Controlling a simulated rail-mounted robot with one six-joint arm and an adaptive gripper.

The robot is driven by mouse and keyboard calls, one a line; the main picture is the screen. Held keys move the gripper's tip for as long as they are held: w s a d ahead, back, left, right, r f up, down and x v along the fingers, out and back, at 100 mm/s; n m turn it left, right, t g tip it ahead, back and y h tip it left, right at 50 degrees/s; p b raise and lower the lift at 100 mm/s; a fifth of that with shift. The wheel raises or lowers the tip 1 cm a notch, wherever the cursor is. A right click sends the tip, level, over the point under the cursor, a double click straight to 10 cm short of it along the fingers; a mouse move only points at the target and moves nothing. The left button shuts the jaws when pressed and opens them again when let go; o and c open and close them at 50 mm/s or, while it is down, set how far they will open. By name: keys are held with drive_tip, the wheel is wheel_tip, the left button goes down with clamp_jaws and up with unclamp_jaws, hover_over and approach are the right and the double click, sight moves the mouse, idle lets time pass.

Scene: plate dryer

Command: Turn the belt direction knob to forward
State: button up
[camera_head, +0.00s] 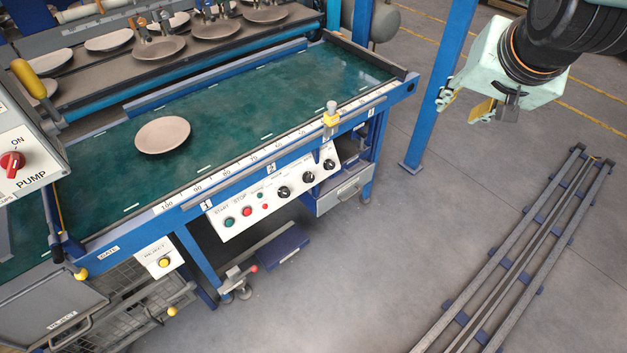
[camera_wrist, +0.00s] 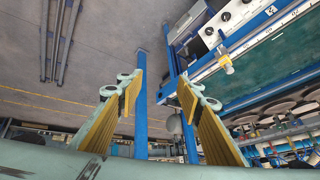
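The white control panel (camera_head: 262,207) is on the front of the blue belt frame. It carries three black knobs: a left one (camera_head: 283,192), a middle one (camera_head: 309,177) and a right one (camera_head: 329,164). Their labels are too small to read, so I cannot tell which sets belt direction or where it points. Black knobs also show at the top of the wrist view (camera_wrist: 226,16). My gripper (camera_head: 465,105) is at the upper right, above the floor and well apart from the panel. In the wrist view its yellow-padded fingers (camera_wrist: 160,95) are spread and empty.
The green belt (camera_head: 245,100) carries one plate (camera_head: 162,135). A blue post (camera_head: 440,85) rises between my gripper and the machine.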

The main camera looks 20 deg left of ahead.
drive_tip(key=w+a+f+t+y+p, duration=0.1)
drive_tip(key=w+a+f+t+y, duration=0.1)
drive_tip(key=w+a+f, duration=1.5)
drive_tip(key=m+t+y+p, duration=0.2)
drive_tip(key=t+y+p, duration=0.1)
drive_tip(key=y, duration=0.2)
approach(312, 178)
drive_tip(key=r+v, duration=0.1)
drive_tip(key=v, duration=0.4)
drive_tip(key=shift+s+d+f, duration=0.25)
drive_tip(key=shift+s+f, duration=0.2)
drive_tip(key=shift+f, duration=0.05)
drive_tip(key=shift+w+a, duration=0.1)
drive_tip(key=shift+b+x, duration=1.05)
drive_tip(key=shift+x, duration=5.75)
drive_tip(key=shift+r, duration=0.1)
